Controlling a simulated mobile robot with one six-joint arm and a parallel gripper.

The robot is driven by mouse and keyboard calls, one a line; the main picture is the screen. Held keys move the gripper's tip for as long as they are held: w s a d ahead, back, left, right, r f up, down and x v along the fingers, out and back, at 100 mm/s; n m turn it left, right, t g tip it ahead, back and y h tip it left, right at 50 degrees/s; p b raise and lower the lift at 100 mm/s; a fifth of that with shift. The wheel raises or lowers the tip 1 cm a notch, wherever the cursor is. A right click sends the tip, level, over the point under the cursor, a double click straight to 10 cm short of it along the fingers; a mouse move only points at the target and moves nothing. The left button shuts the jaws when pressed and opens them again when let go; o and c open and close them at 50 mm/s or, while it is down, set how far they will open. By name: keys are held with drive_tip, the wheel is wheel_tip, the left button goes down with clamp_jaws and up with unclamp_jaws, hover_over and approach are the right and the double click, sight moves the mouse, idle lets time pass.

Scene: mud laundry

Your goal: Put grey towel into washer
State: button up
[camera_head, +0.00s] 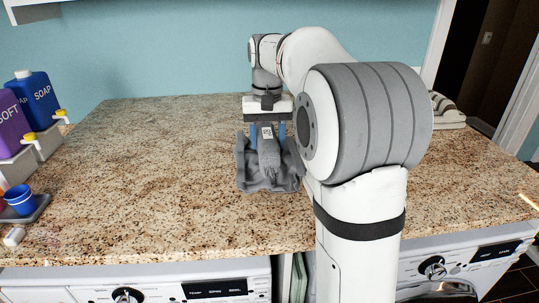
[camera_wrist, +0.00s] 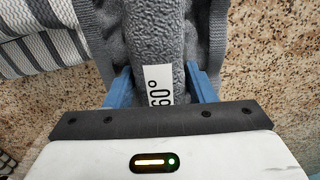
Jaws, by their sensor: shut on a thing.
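The grey towel (camera_head: 250,168) lies bunched on the granite counter in the head view. It also shows in the wrist view (camera_wrist: 200,25), with a white tag reading "60°" on its raised fold. My gripper (camera_head: 267,138) is shut on this fold, with a blue finger on each side; the fingers also show in the wrist view (camera_wrist: 162,88). Most of the towel still appears to rest on the counter. Two white machines stand under the counter: one at the left (camera_head: 160,290) and one at the right (camera_head: 465,262) with a round door rim. I cannot tell which is the washer.
Soap bottles (camera_head: 35,100) and a blue cup (camera_head: 20,200) on a tray stand at the counter's left. A striped towel (camera_head: 447,110) lies at the right, and striped cloth (camera_wrist: 40,45) shows beside the grey towel in the wrist view. The counter's left middle is clear.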

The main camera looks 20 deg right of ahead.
drive_tip(key=shift+s+a+f, duration=0.1)
drive_tip(key=shift+f, duration=2.2)
drive_tip(key=shift+f, duration=0.15)
drive_tip(key=o, duration=1.6)
drive_tip(key=shift+c, duration=0.2)
wheel_tip(320, 180, up, 12)
drive_tip(key=shift+f, duration=0.25)
drive_tip(key=shift+s+r, duration=0.1)
drive_tip(key=shift+r, duration=0.3)
